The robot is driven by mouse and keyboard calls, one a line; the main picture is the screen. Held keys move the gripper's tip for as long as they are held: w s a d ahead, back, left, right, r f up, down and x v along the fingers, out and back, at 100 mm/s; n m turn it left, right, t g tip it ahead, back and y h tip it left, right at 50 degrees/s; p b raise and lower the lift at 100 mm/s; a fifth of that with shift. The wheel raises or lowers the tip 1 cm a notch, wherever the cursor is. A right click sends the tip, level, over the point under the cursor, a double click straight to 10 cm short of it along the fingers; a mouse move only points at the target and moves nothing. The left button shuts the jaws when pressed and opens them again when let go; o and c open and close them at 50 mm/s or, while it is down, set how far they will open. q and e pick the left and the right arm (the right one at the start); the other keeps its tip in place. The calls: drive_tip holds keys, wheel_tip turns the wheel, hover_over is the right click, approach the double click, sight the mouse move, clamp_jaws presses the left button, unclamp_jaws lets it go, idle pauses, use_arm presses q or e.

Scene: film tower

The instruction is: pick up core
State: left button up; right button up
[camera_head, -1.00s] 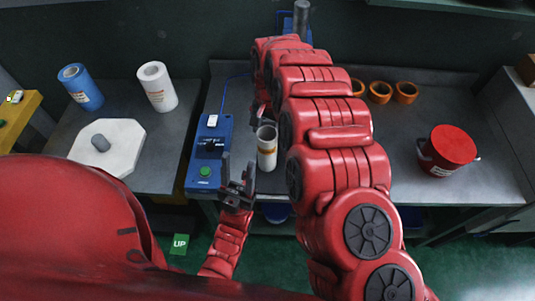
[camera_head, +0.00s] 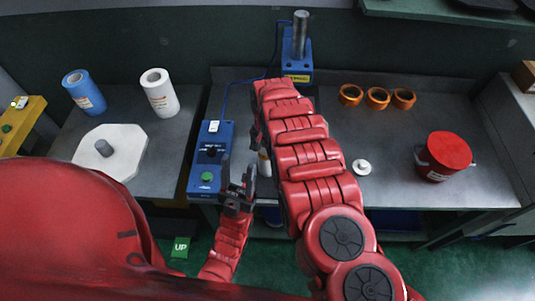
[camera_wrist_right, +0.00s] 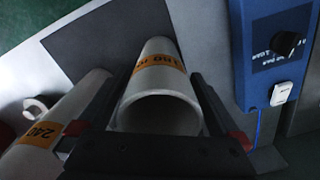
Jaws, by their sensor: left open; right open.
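A white hollow core (camera_wrist_right: 160,85) with an orange label stands between the two fingers of my right gripper (camera_wrist_right: 160,108) in the right wrist view. The jaws are open around it, and I cannot tell whether either finger touches it. In the head view only a strip of the core (camera_head: 265,166) shows beside my right arm, which hides the rest. A second white tube (camera_wrist_right: 55,125) with an orange label reading 240 is outside the left-hand finger in the wrist view. My left gripper (camera_head: 238,180) is open and empty in front of the bench, near the core.
A blue box (camera_head: 212,155) with a green button is left of the core. A white knobbed disc (camera_head: 362,167), orange rings (camera_head: 377,97) and a red bucket (camera_head: 445,155) are on the right. A blue-based metal post (camera_head: 298,55) stands behind.

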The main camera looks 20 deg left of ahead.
drive_tip(key=c, duration=1.4)
